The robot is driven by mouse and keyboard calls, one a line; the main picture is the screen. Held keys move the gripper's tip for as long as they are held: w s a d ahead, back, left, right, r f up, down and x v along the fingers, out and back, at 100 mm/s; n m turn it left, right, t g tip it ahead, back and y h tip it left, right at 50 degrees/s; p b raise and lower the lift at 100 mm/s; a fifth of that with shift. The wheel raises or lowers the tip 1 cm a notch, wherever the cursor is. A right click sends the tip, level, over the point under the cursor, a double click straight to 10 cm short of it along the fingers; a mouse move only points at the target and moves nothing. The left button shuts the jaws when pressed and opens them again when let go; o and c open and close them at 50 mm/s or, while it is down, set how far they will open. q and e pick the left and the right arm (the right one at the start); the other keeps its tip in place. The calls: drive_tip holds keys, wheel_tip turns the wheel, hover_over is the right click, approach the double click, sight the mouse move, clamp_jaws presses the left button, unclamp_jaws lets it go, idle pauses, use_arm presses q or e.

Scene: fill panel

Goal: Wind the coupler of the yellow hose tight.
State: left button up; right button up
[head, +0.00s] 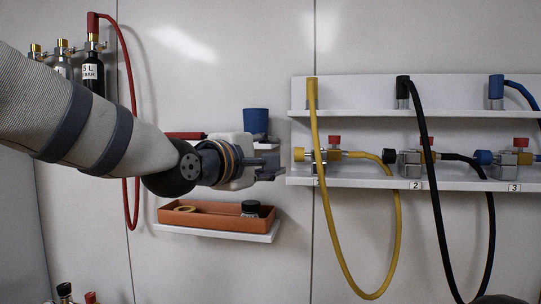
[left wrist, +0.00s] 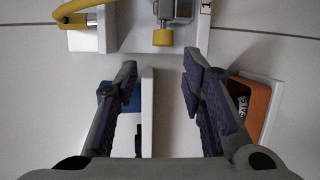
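The yellow hose (head: 399,222) hangs in a loop at the first station. One end rises to a yellow collar (head: 312,88) at the upper shelf; the other joins a metal valve block (head: 320,157) on the lower shelf. A round yellow fitting (head: 299,154) sticks out of the block's left side. I cannot tell which yellow piece is the coupler. My left gripper (head: 277,167) is just left of this fitting. In the left wrist view, its fingers (left wrist: 158,82) are open and empty, with the yellow fitting (left wrist: 162,38) ahead between them, apart from both. My right gripper is not in view.
The lower shelf (head: 348,181) ends close to my left gripper. A blue cup (head: 256,121) stands behind the gripper. Below is an orange tray (head: 190,221) with a yellow ring and a black-capped item. Black (head: 437,190) and blue hoses (head: 518,87) hang farther right.

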sight(300, 155)
use_arm(q)
drive_tip(key=x, duration=0.3)
drive_tip(key=f+x, duration=0.1)
drive_tip(key=x, duration=0.7)
drive_tip(key=shift+w+a+f+b, duration=0.15)
drive_tip(key=shift+w+f+b, duration=0.1)
drive_tip(key=shift+w+b, duration=0.1)
drive_tip(key=shift+w, duration=0.25)
drive_tip(key=shift+w+d+r, duration=0.1)
drive_tip(key=shift+w+d, duration=0.05)
drive_tip(key=shift+d, duration=0.1)
drive_tip(key=shift+r, duration=0.3)
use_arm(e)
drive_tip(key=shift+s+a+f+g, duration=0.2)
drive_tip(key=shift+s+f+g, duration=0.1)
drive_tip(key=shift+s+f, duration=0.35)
use_arm(q)
drive_tip(key=c, duration=0.9)
drive_tip(key=shift+o, duration=0.2)
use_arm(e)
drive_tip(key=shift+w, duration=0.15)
